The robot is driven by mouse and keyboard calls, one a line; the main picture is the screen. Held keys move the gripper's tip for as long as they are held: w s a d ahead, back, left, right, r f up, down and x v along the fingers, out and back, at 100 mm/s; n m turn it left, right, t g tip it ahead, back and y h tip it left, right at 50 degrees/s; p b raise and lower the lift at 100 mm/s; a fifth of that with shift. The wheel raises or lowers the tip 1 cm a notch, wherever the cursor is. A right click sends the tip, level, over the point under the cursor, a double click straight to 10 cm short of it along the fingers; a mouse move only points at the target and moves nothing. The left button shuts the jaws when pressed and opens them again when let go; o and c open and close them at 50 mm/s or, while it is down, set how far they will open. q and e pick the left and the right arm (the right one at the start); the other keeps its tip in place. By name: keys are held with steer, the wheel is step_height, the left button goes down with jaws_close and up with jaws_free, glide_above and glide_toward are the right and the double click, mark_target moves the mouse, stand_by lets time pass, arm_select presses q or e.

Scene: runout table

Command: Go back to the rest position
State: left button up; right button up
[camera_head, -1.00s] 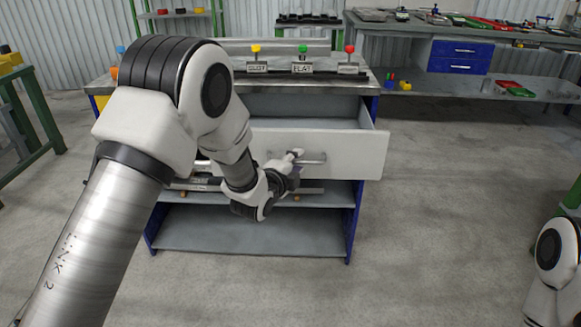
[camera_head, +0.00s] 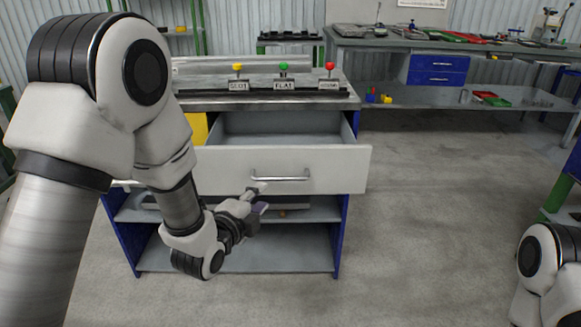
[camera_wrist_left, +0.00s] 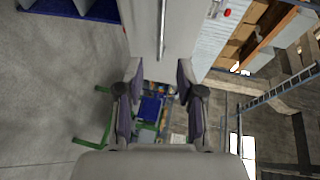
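My left gripper (camera_head: 257,198) is below and to the left of the handle (camera_head: 281,178) of a pulled-out white drawer (camera_head: 225,169), apart from it. In the left wrist view my left gripper (camera_wrist_left: 158,78) has its two fingers spread with nothing between them. The handle (camera_wrist_left: 163,32) shows there beyond the fingertips on the drawer front. The drawer stands open and the visible part of its inside looks empty. Of my right arm only a link shows at the lower right; its gripper is out of view.
The drawer sits in a blue-sided cabinet (camera_head: 342,238) with open lower shelves. On its top stand signs with a yellow knob (camera_head: 237,67), a green knob (camera_head: 283,66) and a red knob (camera_head: 330,66). A workbench (camera_head: 465,48) stands behind. The floor (camera_head: 430,210) to the right is clear.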

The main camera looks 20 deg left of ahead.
arm_select(q)
steer(key=s+a+f+n+g+y, duration=0.1)
steer(key=s+f+g, duration=0.3)
steer(key=f, duration=0.7)
steer(key=s+f+n+g, duration=0.1)
steer(key=s+f+g, duration=0.1)
steer(key=s+f, duration=0.65)
steer(key=s+a+f+n+g, duration=0.1)
steer(key=s+f+n+g, duration=0.3)
steer(key=s+f, duration=0.6)
steer(key=s+f+n+g, duration=0.6)
steer(key=s+n, duration=0.6)
steer(key=n, duration=0.1)
step_height(320, 180, up, 18)
steer(key=y+p, duration=0.1)
steer(key=p, duration=1.7)
steer(key=shift+w+a+r, duration=0.25)
steer(key=shift+w+a, duration=0.05)
steer(key=shift+a, duration=0.15)
steer(key=shift+r, duration=0.1)
